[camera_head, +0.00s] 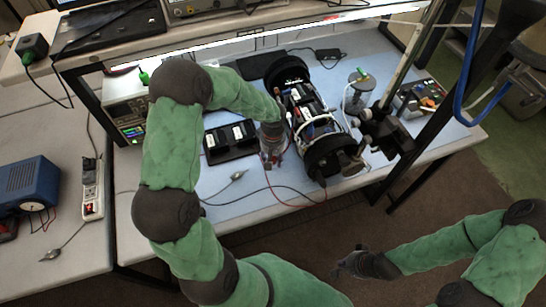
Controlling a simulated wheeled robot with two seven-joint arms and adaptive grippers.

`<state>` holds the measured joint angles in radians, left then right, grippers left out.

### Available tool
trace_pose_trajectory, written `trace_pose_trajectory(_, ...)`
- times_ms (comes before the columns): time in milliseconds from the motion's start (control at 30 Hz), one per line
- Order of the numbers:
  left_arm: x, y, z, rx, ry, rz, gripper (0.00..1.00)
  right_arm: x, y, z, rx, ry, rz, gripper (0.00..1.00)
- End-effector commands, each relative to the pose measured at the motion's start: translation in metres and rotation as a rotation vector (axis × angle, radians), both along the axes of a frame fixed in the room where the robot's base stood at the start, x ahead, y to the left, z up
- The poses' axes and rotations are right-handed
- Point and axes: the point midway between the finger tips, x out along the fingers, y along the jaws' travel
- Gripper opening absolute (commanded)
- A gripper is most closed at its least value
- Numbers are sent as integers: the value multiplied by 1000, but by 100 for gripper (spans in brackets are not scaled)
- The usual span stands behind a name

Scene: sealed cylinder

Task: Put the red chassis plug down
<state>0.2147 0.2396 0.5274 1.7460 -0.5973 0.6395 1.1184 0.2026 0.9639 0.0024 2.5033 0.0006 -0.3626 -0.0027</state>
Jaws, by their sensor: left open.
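A small red spot, possibly the red chassis plug (279,152), shows beside my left gripper's fingers, at the end of a thin red wire (268,186). It is too small to tell its shape. My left gripper (271,163) is open and points down at the blue bench mat, just left of the cylinder assembly (308,108). The assembly lies on the mat with black end rings and exposed electronics between them. My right gripper (340,268) is low over the floor in front of the bench, away from the objects; its fingers are too dark to read.
A black tray (231,142) lies left of my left gripper. A clamp stand (385,130) and a metal canister (361,84) stand right of the assembly. A loose clip lead (238,175) and black cable cross the front mat. The mat's front left has free room.

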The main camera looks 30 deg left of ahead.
Motion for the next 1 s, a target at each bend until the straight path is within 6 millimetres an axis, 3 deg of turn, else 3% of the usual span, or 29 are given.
trace_pose_trajectory(167,0,0,14,0,0,0,44,0,0,16,0,0,0,0)
trace_pose_trajectory(700,1,0,115,0,-4,0,44,0,0,25,0,0,0,0)
trace_pose_trajectory(1000,0,0,131,0,0,0,44,0,0,26,0,0,0,0)
